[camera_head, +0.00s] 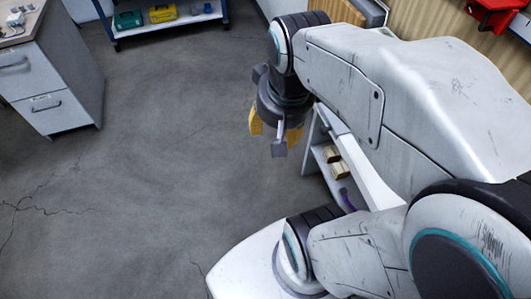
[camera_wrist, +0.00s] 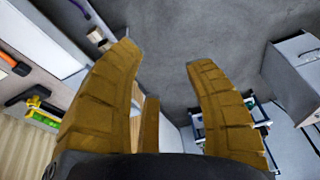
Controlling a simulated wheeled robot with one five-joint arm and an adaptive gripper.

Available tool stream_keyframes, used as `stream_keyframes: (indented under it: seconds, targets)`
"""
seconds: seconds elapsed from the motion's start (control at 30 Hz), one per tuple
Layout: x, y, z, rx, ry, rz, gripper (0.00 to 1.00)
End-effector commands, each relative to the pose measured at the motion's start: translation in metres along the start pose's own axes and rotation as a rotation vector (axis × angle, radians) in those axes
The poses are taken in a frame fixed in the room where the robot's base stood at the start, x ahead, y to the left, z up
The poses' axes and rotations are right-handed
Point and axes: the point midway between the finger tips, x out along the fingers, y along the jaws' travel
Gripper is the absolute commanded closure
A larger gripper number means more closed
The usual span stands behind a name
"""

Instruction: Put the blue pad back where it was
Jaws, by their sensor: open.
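I do not see a blue pad in either view. My gripper (camera_head: 274,130) hangs over the floor at the end of my arm, beside a white shelf unit (camera_head: 313,130). In the wrist view, the yellow-brown fingers of my gripper (camera_wrist: 164,55) are spread apart, with bare grey floor showing between their tips. Nothing is held between them. My arm hides part of the shelf unit and what may stand behind it.
The shelf holds tan blocks (camera_head: 331,153) and a purple item (camera_head: 347,200). A grey drawer cabinet (camera_head: 50,75) stands left. A blue-framed cart (camera_head: 170,25) bearing green and yellow cases stands at the back. A red object (camera_head: 493,12) is top right. The middle floor is clear.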

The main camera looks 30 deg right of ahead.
Motion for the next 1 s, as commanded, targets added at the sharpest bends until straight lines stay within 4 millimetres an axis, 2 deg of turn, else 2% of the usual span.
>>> stream_keyframes:
  seconds: [0.03, 0.1, 0.3, 0.73, 1.0]
  targets:
    - [0.001, -0.009, 0.014, -0.092, 0.004, -0.016, 0.52]
    - [0.003, -0.017, 0.028, -0.190, 0.007, -0.031, 0.52]
    - [0.006, -0.027, 0.051, -0.355, 0.016, -0.058, 0.52]
    - [0.007, -0.028, 0.055, -0.387, 0.017, -0.062, 0.52]
    - [-0.003, -0.029, 0.052, -0.385, 0.023, -0.063, 0.52]
